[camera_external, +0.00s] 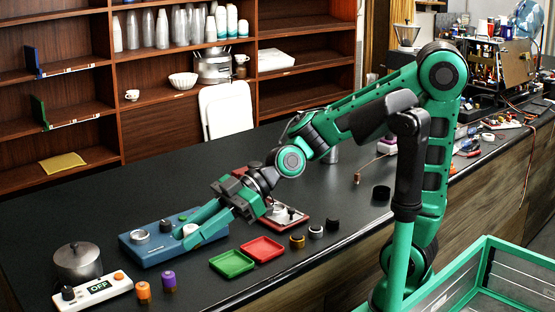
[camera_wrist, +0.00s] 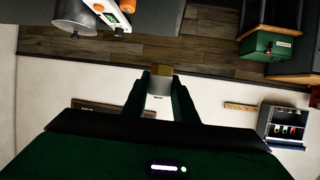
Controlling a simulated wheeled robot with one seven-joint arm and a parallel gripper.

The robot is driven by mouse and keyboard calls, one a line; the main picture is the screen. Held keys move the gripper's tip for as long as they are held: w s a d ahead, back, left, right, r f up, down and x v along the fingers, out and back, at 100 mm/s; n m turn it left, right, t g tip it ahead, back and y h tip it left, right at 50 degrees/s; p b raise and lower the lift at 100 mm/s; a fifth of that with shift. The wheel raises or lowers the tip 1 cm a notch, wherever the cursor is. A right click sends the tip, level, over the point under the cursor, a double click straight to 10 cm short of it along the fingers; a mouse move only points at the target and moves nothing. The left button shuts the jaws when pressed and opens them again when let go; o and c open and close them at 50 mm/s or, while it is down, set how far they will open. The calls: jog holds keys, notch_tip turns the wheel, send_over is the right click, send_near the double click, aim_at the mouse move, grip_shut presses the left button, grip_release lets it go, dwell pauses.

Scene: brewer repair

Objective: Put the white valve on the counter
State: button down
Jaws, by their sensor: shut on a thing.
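The white valve (camera_wrist: 159,88) is between the fingertips of my gripper (camera_wrist: 160,90), with a brass-coloured end pointing away from the palm in the wrist view. In the external view the white valve (camera_external: 190,230) shows as a small pale patch at the tips of my gripper (camera_external: 198,234). The fingers are shut on it and hide part of it. They are over the right part of the blue unit (camera_external: 150,250); I cannot tell whether the valve touches it. The black counter (camera_external: 60,215) runs beneath, with bare surface to the left and behind.
A metal pot (camera_external: 78,262) and a white panel (camera_external: 95,292) reading OFF stand at the front left. Orange (camera_external: 143,291) and purple (camera_external: 168,280) valves stand beside them. A green tray (camera_external: 232,263), a red tray (camera_external: 262,249) and several small valves are to the right.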

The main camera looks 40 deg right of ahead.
notch_tip(320, 180, down, 5)
send_over(195, 279)
notch_tip(195, 279, down, 7)
jog(key=shift+w+f, duration=0.1)
jog(key=shift+w, duration=0.05)
jog(key=shift+f, duration=1.95)
jog(key=c, duration=1.4)
grip_release()
jog(key=shift+f, duration=0.1)
jog(key=shift+c, duration=0.2)
jog(key=shift+v, duration=3.8)
